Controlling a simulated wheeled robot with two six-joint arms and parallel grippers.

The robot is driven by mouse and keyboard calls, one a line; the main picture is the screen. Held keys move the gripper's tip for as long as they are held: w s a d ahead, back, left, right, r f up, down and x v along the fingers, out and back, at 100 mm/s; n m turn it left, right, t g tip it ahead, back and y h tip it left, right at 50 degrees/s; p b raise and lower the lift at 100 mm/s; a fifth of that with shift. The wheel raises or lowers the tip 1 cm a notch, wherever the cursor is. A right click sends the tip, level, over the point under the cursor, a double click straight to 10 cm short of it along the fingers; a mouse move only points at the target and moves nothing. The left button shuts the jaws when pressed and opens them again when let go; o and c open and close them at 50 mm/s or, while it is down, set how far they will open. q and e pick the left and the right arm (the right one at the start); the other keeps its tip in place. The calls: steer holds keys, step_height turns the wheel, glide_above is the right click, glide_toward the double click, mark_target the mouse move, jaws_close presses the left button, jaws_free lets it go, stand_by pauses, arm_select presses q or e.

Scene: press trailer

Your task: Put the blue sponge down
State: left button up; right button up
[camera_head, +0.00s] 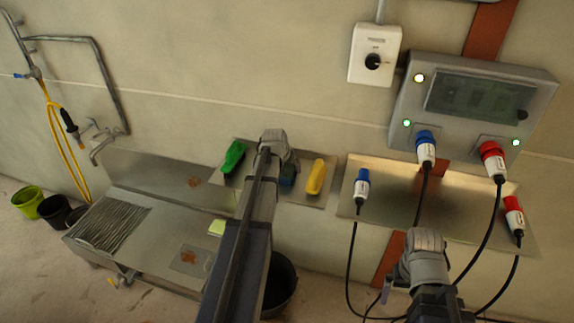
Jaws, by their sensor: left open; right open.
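The blue sponge (288,180) shows as a dark blue patch on the metal wall shelf (312,196), between a green brush or sponge (232,157) and a yellow one (316,177). My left arm covers much of it. My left gripper (280,155) is at the blue sponge, seen from behind and above. Its fingers are mostly hidden, it is open, and whether it touches the sponge cannot be seen. My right gripper (424,250) is open and empty, low in front of the right metal shelf, with its fingers hardly visible.
A steel sink unit (150,235) stands left, with a light green sponge (217,228) at its right edge. A dark bucket (281,285) is below. Blue and red plugs with hanging black cables (350,270) are near my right arm, below a grey control box (470,95).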

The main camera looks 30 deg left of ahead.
mark_target(287, 168)
arm_select(q)
steer(key=p+v, duration=0.6)
steer(key=v, duration=0.3)
steer(key=shift+p, duration=0.35)
steer(key=shift+f, duration=0.1)
steer(key=b+x, duration=1.1)
steer(key=x, duration=0.1)
steer(key=shift+f, duration=0.15)
